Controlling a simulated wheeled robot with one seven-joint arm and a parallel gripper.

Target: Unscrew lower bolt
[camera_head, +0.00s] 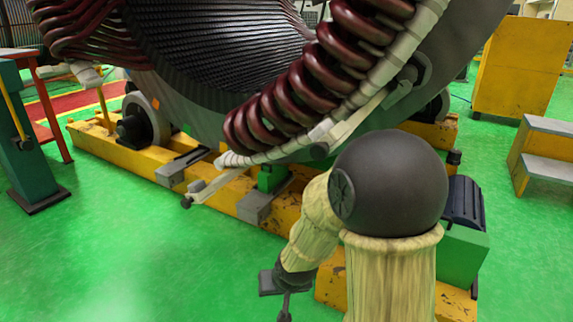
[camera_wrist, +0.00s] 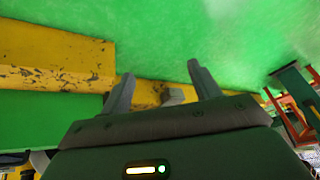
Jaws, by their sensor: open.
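No bolt can be made out in the wrist view.
A worn yellow base frame (camera_head: 150,168) with grey blocks (camera_head: 258,206) runs under the stator. A dark motor (camera_head: 464,203) on a green mount stands at the right. A green post (camera_head: 30,150) stands at the left. The green floor (camera_head: 130,260) at front left is clear.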

